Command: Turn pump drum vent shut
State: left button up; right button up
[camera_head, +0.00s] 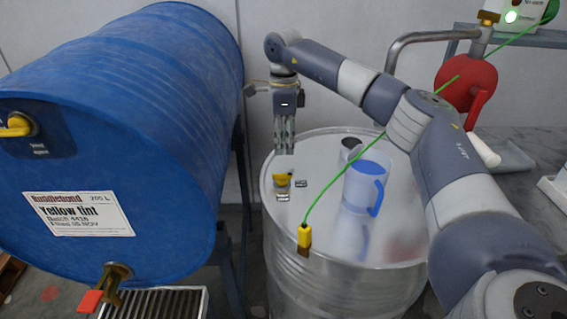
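The steel drum (330,222) stands upright in the middle, with a shiny flat lid. A small yellow-topped fitting (282,181), which looks like the drum's vent, sits on the lid's left part. My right gripper (284,152) points straight down above and slightly behind this fitting in the picture, with a small visible gap between them. Its fingers look close together, but from this angle I cannot tell whether they are open or shut. Nothing shows in them. My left gripper is not in view.
A blue jug (365,185) and a dark-topped cup (350,150) stand on the lid. A green cable runs to a yellow clamp (304,238) at the lid's front. A big blue drum (150,120) lies at left.

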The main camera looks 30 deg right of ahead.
send_over(284, 174)
notch_tip(284, 174, down, 5)
jog(key=shift+s+f+p, duration=0.1)
jog(key=shift+p, duration=0.2)
notch_tip(284, 174, down, 3)
jog(key=shift+d+r, duration=0.1)
jog(key=shift+r, duration=0.05)
notch_tip(284, 174, down, 2)
grip_shut()
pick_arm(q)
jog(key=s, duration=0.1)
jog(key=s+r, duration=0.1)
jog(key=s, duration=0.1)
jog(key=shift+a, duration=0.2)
